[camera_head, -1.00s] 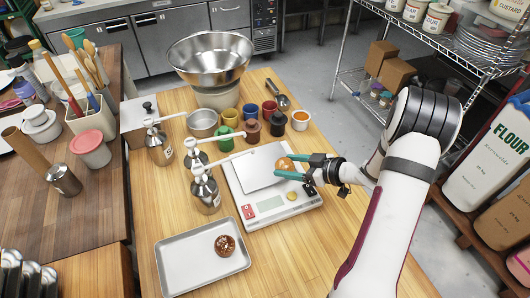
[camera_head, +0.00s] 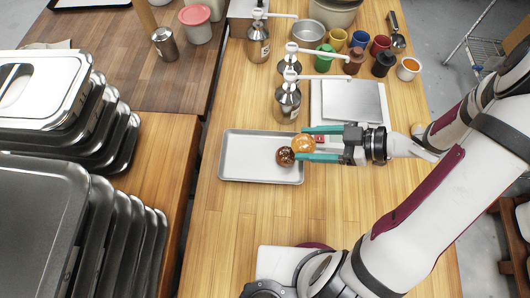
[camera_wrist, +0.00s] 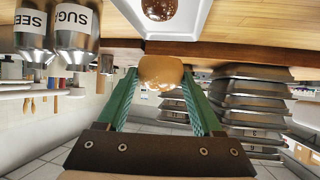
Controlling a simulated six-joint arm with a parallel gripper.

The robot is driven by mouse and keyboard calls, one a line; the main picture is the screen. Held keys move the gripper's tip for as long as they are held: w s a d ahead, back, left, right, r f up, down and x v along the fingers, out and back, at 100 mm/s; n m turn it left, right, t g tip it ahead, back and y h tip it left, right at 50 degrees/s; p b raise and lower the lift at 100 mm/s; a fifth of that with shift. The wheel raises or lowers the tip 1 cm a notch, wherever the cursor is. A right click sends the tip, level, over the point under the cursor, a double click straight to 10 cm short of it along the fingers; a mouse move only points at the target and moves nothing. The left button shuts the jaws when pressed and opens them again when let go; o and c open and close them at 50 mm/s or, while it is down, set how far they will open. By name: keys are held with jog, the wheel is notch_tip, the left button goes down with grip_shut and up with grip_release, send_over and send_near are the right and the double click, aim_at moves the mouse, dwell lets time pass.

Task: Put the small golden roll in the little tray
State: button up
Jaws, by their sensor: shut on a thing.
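The small golden roll (camera_head: 304,144) is between the green fingers of my gripper (camera_head: 308,144), which is shut on it. The roll also shows between the fingertips in the wrist view (camera_wrist: 160,72). The little tray (camera_head: 240,161) is a shallow grey metal tray on the wooden table. My gripper points left, and the roll appears over or close to the tray's right end; the exact height is hard to tell. A dark glazed roll with pale specks (camera_head: 285,156) is in the tray's right part, just left of the held roll in the head view.
Pump bottles (camera_head: 287,103) stand behind the tray. A scale (camera_head: 348,102) with a flat plate lies behind my gripper. Several coloured cups (camera_head: 337,38) and an orange-filled cup (camera_head: 408,68) stand farther back. Stacked metal pans (camera_head: 60,100) fill the left. The tray's left part is bare.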

send_over(266, 159)
notch_tip(266, 159, down, 6)
jog(key=shift+f, duration=2.1)
jog(key=o, duration=1)
jog(key=shift+f, duration=0.1)
